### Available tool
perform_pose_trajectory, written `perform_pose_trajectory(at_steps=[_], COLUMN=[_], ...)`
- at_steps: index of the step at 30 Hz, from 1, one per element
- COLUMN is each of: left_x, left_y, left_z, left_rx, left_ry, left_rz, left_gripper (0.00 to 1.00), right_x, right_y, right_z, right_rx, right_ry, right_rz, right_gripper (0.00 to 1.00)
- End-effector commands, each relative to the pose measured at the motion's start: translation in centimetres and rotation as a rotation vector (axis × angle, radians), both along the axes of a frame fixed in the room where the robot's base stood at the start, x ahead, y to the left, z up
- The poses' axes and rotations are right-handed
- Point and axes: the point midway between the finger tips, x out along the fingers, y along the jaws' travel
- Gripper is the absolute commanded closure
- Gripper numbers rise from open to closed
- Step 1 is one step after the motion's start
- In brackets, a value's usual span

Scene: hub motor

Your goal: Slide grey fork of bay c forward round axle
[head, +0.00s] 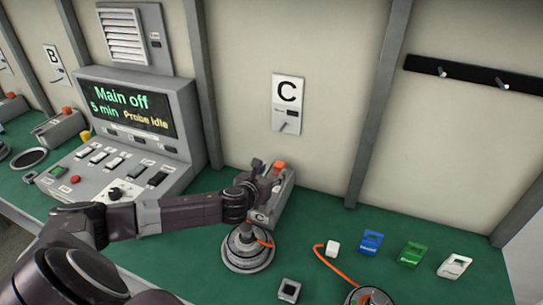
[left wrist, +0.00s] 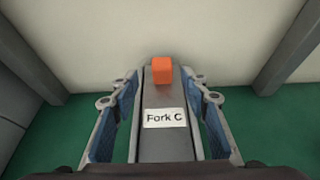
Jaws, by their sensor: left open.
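The grey fork of bay C (left wrist: 165,140), labelled "Fork C", lies between my left gripper's fingers in the left wrist view, with an orange block (left wrist: 162,70) at its far end. That orange block also shows in the head view (head: 280,167). My left gripper (left wrist: 161,95) is open, one finger on each side of the fork; I cannot tell whether they touch it. In the head view, my left gripper (head: 262,174) is over the grey unit marked C (head: 285,194) and partly hides it. The round hub motor (head: 247,252) with its upright axle (head: 245,233) stands in front of that unit.
A wall sign C (head: 288,89) hangs behind. A control console (head: 125,150) reads "Main off" at left.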

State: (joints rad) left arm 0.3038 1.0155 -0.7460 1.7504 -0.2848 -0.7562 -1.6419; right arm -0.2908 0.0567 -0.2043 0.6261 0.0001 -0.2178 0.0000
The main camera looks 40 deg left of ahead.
Motion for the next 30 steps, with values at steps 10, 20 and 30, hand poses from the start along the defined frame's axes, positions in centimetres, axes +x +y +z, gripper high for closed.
perform_pose_trajectory(at_steps=[10, 20, 30], left_x=[2.7, 6.1, 7.0], left_y=[0.5, 1.4, 1.6], left_z=[-1.0, -2.6, -3.1], left_rx=[-0.005, -0.003, -0.004], left_ry=[-0.001, 0.0, 0.0], left_rz=[0.003, 0.002, 0.001], left_gripper=[0.58, 0.58, 0.58], right_x=[-1.3, -2.1, -0.7], right_y=[-2.8, -3.0, -1.2], right_z=[0.3, 0.5, 0.6], right_rx=[-0.032, -0.037, -0.013], right_ry=[0.02, 0.031, 0.008], right_rz=[0.003, 0.001, 0.003], right_gripper=[0.51, 0.51, 0.51])
